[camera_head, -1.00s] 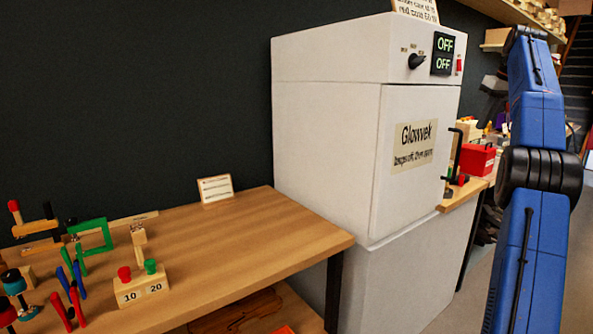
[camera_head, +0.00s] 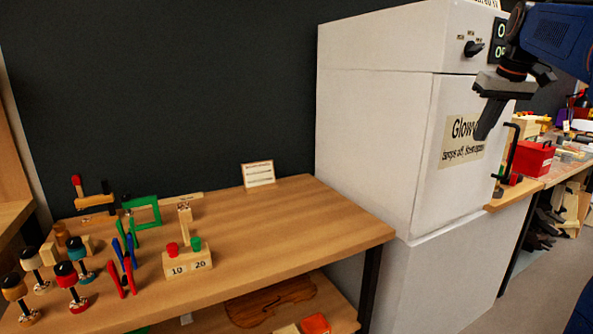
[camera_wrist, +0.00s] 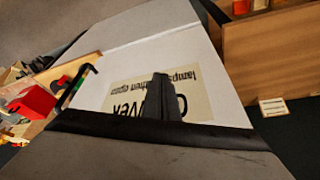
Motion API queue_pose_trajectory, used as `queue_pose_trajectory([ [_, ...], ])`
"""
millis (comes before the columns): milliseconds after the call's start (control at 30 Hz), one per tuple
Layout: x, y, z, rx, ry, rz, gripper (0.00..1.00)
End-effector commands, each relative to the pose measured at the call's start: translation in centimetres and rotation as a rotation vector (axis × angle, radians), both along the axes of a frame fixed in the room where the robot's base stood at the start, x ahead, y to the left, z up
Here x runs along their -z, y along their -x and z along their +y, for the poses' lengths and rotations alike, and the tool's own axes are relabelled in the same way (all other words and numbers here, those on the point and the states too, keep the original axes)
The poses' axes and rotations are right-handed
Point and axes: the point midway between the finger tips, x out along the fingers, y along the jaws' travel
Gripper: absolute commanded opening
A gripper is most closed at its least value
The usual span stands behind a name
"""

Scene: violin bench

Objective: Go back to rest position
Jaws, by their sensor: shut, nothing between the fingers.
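My gripper (camera_head: 487,112) is at the upper right of the head view, in front of the white cabinet (camera_head: 385,130). Its fingers are together, point down and hold nothing. In the wrist view the closed fingers (camera_wrist: 160,100) show over the cabinet's label (camera_wrist: 195,98), which appears upside down. The cabinet door looks closed, with a black handle (camera_head: 506,155) at its right edge. I cannot tell whether the fingers touch the door. My blue arm comes in from the upper right and covers part of the cabinet's display.
A wooden bench (camera_head: 310,225) stands left of the cabinet, with several clamps, a block marked 10 and 20 (camera_head: 187,264) and a small card (camera_head: 258,174). A violin-shaped plate (camera_head: 270,303) lies on its lower shelf. A red box (camera_head: 533,158) sits on the bench at right.

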Motion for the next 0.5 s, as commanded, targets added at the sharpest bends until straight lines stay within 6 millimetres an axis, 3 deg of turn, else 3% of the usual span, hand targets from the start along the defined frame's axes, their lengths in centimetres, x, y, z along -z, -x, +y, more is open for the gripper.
queue_pose_trajectory([
  [200, 3.5, 5.4, 5.6, 0.007, 0.004, -0.004, 0.0],
  [500, 10.1, 13.5, 11.5, 0.015, 0.009, -0.012, 0.0],
])
